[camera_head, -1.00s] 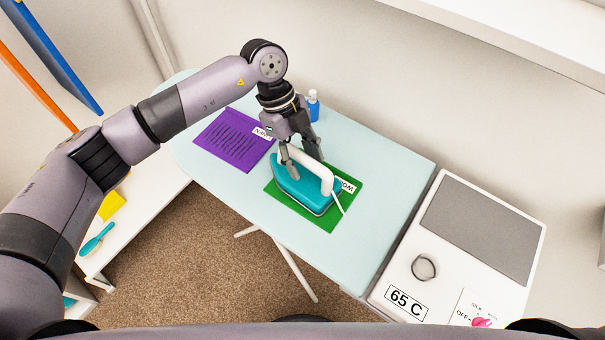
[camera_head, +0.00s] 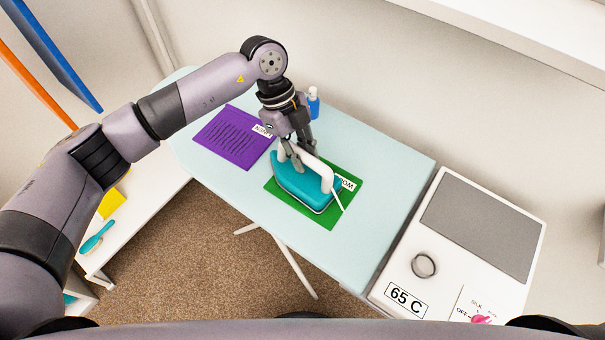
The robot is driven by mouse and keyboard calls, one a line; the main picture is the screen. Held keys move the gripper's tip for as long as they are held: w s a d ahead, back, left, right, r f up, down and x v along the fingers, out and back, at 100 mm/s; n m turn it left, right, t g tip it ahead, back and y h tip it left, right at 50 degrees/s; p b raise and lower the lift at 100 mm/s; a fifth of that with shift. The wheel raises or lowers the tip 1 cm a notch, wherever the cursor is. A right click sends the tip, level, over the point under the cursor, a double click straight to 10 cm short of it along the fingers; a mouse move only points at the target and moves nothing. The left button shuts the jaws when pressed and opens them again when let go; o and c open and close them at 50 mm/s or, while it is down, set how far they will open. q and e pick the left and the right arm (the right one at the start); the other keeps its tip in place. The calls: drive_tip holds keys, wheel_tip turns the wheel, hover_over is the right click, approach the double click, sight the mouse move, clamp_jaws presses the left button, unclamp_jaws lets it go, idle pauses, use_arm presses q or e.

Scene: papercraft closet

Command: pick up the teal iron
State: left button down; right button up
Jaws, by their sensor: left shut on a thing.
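The teal iron (camera_head: 302,191) with its white handle (camera_head: 318,171) is on or just over the green cloth (camera_head: 325,213) on the pale blue ironing board (camera_head: 402,168). I cannot tell whether its base touches the cloth. My left gripper (camera_head: 298,160) is above the iron, with its fingers shut on the white handle at the handle's far left part. A white cord hangs from the right end of the iron. My right gripper does not show.
A purple cloth (camera_head: 232,138) lies left of the iron. A blue bottle (camera_head: 314,104) stands behind my gripper. A white panel (camera_head: 455,240) with a "65 C" label and a ring adjoins the board's right end. A white shelf unit (camera_head: 131,228) is at lower left.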

use_arm(q)
drive_tip(key=shift+w+r, duration=0.1)
idle(0.3)
drive_tip(key=shift+r, duration=0.5)
wheel_tip(320, 180, up, 19)
drive_tip(key=b, duration=0.4)
drive_tip(key=c, duration=1.9)
unclamp_jaws()
drive_tip(key=shift+c, duration=0.2)
clamp_jaws()
